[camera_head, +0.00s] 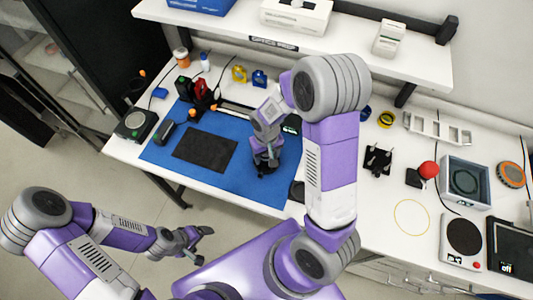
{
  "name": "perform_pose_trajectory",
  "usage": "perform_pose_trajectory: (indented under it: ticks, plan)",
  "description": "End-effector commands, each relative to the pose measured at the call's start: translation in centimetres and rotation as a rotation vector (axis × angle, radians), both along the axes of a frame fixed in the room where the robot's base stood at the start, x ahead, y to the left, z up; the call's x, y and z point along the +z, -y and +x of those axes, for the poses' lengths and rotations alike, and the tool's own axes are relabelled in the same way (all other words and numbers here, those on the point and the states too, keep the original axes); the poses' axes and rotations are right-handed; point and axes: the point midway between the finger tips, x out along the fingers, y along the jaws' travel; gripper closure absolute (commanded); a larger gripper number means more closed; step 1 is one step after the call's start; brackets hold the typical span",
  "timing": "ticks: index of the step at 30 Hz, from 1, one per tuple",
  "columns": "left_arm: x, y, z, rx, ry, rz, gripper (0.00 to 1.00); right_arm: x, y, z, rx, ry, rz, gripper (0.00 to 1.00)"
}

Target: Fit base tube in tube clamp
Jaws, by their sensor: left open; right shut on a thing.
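My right gripper (266,160) points down over the right part of the blue mat (215,187). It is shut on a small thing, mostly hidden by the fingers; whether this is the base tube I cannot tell. A dark piece (265,170) shows on the mat right under the fingers, possibly the tube clamp; it is too small and covered to be sure. Whether the held thing touches it is hidden. My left gripper (205,244) is open and empty, low in front of the table's front edge, away from the mat.
A black pad (205,149) lies on the mat. Red and black holders (203,92) stand at its back left. Right of my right arm are a black fixture (377,160), a red-knobbed device (428,170), a grey box (465,183) and a scale (462,238). A shelf (300,42) overhangs the back.

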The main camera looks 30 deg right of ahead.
Motion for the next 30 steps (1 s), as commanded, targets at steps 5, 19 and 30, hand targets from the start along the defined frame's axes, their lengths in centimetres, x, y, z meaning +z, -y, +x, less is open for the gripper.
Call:
perform_pose_trajectory:
  ticks: [5,19,30]
  plan:
    - [-0.1,0.0,0.0,0.0,0.0,0.0,0.15,-0.1,0.0,0.0,0.0,0.001,0.0,0.25]
    - [0.0,0.0,0.0,0.0,0.0,0.0,0.15,0.6,0.0,0.1,0.0,0.003,0.001,0.09]
    - [0.8,0.0,0.0,0.0,0.0,0.0,0.15,6.4,0.0,0.1,0.0,0.004,0.001,0.09]
